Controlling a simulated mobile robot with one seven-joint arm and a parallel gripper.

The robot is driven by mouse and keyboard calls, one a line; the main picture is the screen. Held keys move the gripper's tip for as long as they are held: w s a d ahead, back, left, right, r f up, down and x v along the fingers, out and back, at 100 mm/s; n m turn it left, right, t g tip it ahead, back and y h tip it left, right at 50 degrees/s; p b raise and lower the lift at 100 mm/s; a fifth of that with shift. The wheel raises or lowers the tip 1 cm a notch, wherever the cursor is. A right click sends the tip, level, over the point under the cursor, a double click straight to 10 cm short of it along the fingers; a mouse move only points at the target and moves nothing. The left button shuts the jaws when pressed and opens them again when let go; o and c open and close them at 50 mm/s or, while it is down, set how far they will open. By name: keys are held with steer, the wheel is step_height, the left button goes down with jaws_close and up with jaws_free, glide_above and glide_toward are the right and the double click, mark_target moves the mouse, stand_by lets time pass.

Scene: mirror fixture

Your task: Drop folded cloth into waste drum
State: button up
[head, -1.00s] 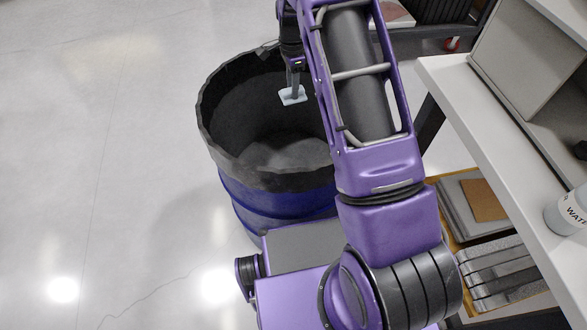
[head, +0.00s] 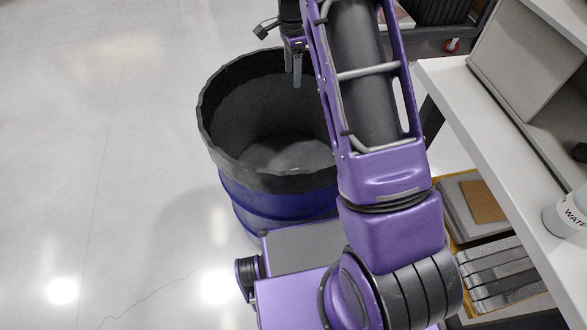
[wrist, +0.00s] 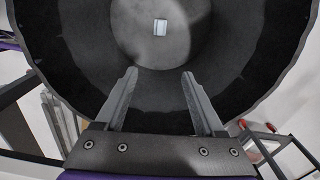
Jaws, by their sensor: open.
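The waste drum (head: 215,135) is a wide dark open-topped drum with a blue lower wall, standing on the floor left of my arm. My gripper (head: 297,80) is over the drum's opening, pointing down, near its far right side. In the wrist view my gripper (wrist: 159,75) has its two fingers spread with nothing between them. The folded cloth (wrist: 160,27) shows in the wrist view as a small pale rectangle inside the drum, against its grey bottom and apart from the fingers. I cannot make it out clearly in the head view.
A white table (head: 465,110) stands at the right, with a white bottle (head: 568,215) near its edge. Under it is a shelf with grey and brown slabs (head: 480,200). The pale floor (head: 90,130) on the left is clear.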

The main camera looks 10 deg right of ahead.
step_height(320, 180, up, 11)
steer(key=shift+p, duration=0.35)
steer(key=shift+r, duration=0.15)
